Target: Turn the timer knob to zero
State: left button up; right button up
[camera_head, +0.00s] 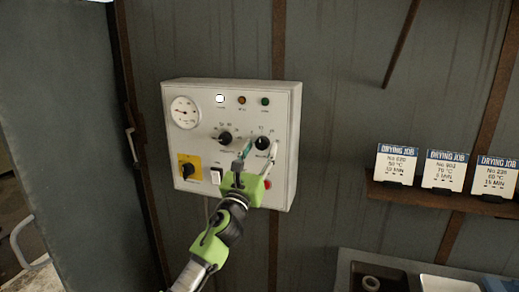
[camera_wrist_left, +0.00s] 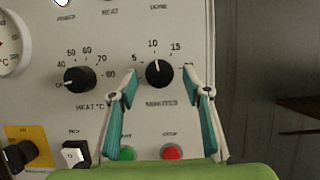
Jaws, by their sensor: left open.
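The timer knob (camera_head: 262,143) is a black dial at the right of the white control panel (camera_head: 240,180). In the left wrist view the timer knob (camera_wrist_left: 159,72) has its white mark pointing up, near 10 on a scale with 5, 10 and 15. My left gripper (camera_head: 259,150) is open in front of the panel. In the left wrist view its teal fingers (camera_wrist_left: 158,85) stand on either side of the knob's lower part, and I see a gap to the knob on both sides. Whether the tips touch the panel I cannot tell. My right gripper is not in view.
A black heat knob (camera_wrist_left: 80,80) is left of the timer. Below are a white rocker switch (camera_wrist_left: 75,155), a green button (camera_wrist_left: 127,153) and a red button (camera_wrist_left: 172,152). A gauge (camera_head: 185,112) is top left. Drying job cards (camera_head: 396,163) stand on a shelf to the right.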

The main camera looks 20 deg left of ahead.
pick_arm(q)
jog(key=shift+w, duration=0.1)
jog(key=c, duration=1.1)
jog(key=shift+n, duration=0.3)
